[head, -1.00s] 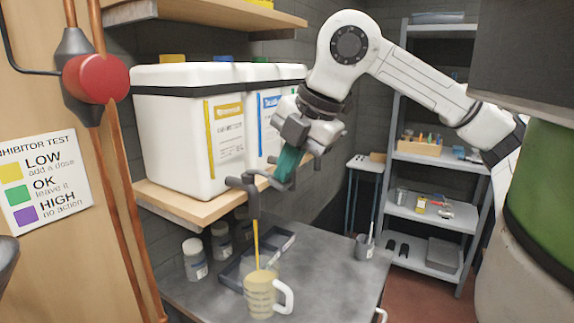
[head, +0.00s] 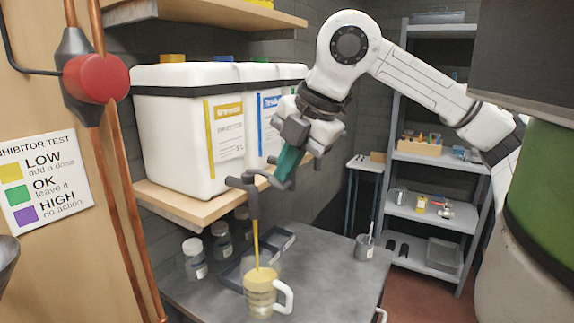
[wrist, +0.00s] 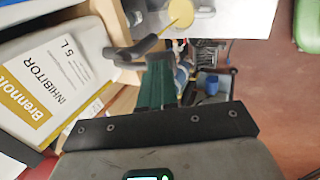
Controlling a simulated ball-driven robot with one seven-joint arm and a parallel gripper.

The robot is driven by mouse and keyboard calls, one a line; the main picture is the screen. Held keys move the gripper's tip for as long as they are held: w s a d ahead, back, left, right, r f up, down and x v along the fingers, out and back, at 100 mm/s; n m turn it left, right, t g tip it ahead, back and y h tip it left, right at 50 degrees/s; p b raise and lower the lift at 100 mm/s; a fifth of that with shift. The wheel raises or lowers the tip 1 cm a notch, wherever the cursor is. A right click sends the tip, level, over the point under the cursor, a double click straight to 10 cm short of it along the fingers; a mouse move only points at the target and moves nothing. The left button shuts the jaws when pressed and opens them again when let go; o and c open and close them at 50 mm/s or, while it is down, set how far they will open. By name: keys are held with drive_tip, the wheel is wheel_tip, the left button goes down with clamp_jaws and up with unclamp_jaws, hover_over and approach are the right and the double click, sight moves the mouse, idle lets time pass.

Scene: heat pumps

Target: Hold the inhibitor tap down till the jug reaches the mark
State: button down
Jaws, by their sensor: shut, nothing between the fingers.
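The inhibitor container (head: 185,120) is a white tank with a yellow label, on a wooden shelf; its label reads INHIBITOR in the wrist view (wrist: 60,85). Its dark tap (head: 247,182) juts out over the bench, and a thin yellow stream falls from it into the jug (head: 262,292). The jug is clear with a white handle and holds yellow liquid; I cannot make out its level against the mark. My gripper (head: 284,178) is shut and empty, its green fingers pointing down at the tap's lever. In the wrist view the fingertips (wrist: 158,58) appear to meet the dark lever (wrist: 140,50).
A second container with a blue label (head: 268,115) stands beside the first. Several small bottles (head: 195,262) and a dark tray (head: 283,240) are on the bench behind the jug. A grey pot (head: 364,247) stands at right. Copper pipes run at left.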

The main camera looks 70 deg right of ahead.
drive_tip(key=shift+r, duration=0.1)
idle(0.3)
drive_tip(key=shift+r, duration=0.7)
